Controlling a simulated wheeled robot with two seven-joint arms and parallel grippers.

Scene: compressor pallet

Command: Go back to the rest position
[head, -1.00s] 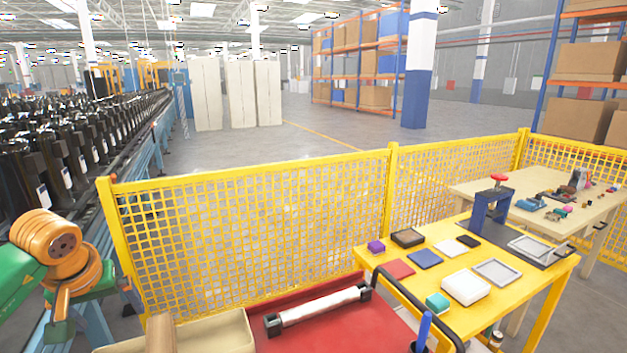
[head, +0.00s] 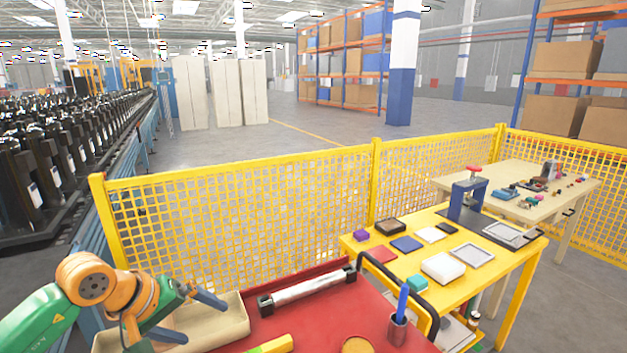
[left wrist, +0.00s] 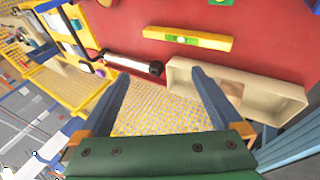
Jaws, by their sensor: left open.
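My left gripper (head: 190,318) is at the lower left in the head view, above the beige tray at the edge of the red cart top. In the left wrist view its two blue-grey fingers (left wrist: 160,98) stand wide apart with nothing between them but the yellow mesh fence beyond. My right gripper is in neither view.
The red cart top (head: 310,325) holds a beige tray (head: 236,322), a white roll with black ends (head: 305,287), a yellow level (left wrist: 188,38) and a pen cup (head: 397,333). A yellow mesh fence (head: 240,215) stands behind. A yellow table (head: 478,300) is to the right.

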